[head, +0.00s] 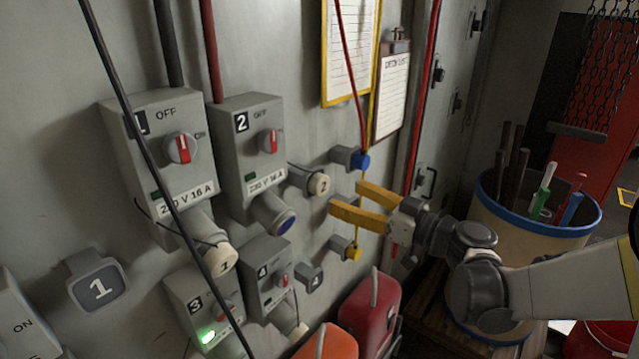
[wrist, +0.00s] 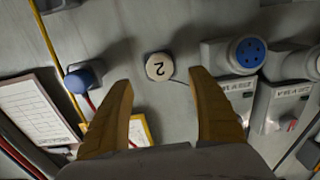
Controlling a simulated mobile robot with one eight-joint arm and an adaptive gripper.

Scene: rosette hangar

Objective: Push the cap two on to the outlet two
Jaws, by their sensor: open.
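Cap two (head: 319,184) is a round beige cap marked 2, at the wall right of outlet two and tied to a dark cord. It also shows in the wrist view (wrist: 159,66), beyond and between my fingertips. Outlet two (head: 246,150) is a grey switch box marked 2. Its blue round socket (head: 286,224) is uncovered and faces down and outward; this socket shows in the wrist view too (wrist: 249,53). My gripper (head: 346,199) is open and empty, its two yellow fingers pointing at the cap from the right, apart from it.
Outlet one (head: 160,140) has a beige cap marked 1 (head: 221,258) at its socket. A blue plug (head: 361,161) and a yellow plug (head: 354,252) sit close to my fingers. Red and orange canisters (head: 368,310) and a bucket of tools (head: 535,225) stand below and right.

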